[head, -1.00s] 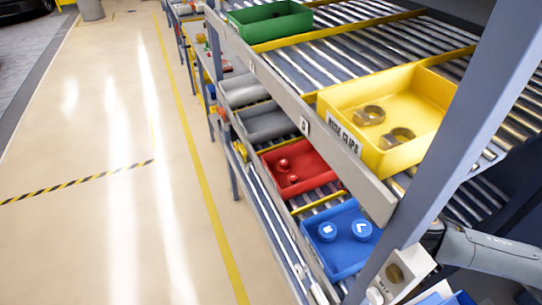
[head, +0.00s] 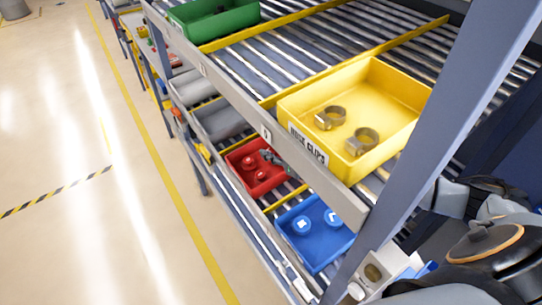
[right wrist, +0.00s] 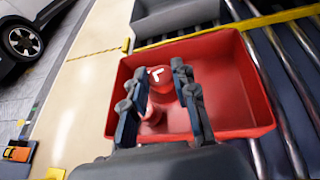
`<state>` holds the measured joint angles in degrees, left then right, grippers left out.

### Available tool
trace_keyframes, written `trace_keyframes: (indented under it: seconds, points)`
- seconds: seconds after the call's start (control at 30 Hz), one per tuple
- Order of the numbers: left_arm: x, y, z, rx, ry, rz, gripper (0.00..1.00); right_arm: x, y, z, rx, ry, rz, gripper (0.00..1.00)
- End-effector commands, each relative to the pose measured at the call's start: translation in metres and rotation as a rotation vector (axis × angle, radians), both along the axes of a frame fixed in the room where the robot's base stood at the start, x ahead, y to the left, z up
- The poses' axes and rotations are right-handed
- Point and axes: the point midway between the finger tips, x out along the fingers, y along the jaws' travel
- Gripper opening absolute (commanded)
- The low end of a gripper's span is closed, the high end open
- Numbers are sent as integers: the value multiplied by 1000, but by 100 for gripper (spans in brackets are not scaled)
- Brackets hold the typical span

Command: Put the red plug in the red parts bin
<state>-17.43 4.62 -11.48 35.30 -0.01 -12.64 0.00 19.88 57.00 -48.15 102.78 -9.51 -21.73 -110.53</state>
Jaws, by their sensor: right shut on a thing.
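The red parts bin (head: 236,178) sits on the lower rack level, between a grey bin and a blue bin. Small red plugs (head: 248,163) lie in it. My right gripper (head: 268,156) reaches in under the upper shelf edge and is over this bin. In the right wrist view the red bin (right wrist: 250,100) lies beneath the fingers (right wrist: 160,78). They are shut on a red plug (right wrist: 161,80) with a white mark, held inside the bin's outline. Its height above the bin floor is hard to tell. Another red piece (right wrist: 150,116) shows below it. My left gripper is not in view.
A yellow hose clip bin (head: 300,112) stands on the upper shelf, close above. A blue bin (head: 318,258) with blue caps is beside the red bin. Grey bins (head: 222,122) lie beyond. A blue-grey post (head: 440,150) rises at right. The floor at left is clear.

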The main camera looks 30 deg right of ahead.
Motion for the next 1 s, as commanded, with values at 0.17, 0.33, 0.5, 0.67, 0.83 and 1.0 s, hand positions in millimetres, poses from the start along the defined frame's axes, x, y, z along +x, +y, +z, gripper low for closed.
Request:
trace_keyframes:
  seconds: [0.17, 0.33, 0.5, 0.67, 0.83, 1.0]
  points:
    - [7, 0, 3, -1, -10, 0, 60, 18, -5, -19, 1, -3, -2, 14]
    - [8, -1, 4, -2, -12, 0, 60, 24, -7, -28, 1, -2, -2, 14]
    - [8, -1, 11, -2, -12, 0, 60, 24, -6, -51, 3, 3, -4, 14]
    - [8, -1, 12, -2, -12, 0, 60, 24, -7, -60, 0, -2, -2, 14]
    - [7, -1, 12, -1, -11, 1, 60, 24, -7, -60, -1, -2, -1, 14]
    - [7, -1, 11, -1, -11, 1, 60, 24, -7, -61, -1, -2, -1, 40]
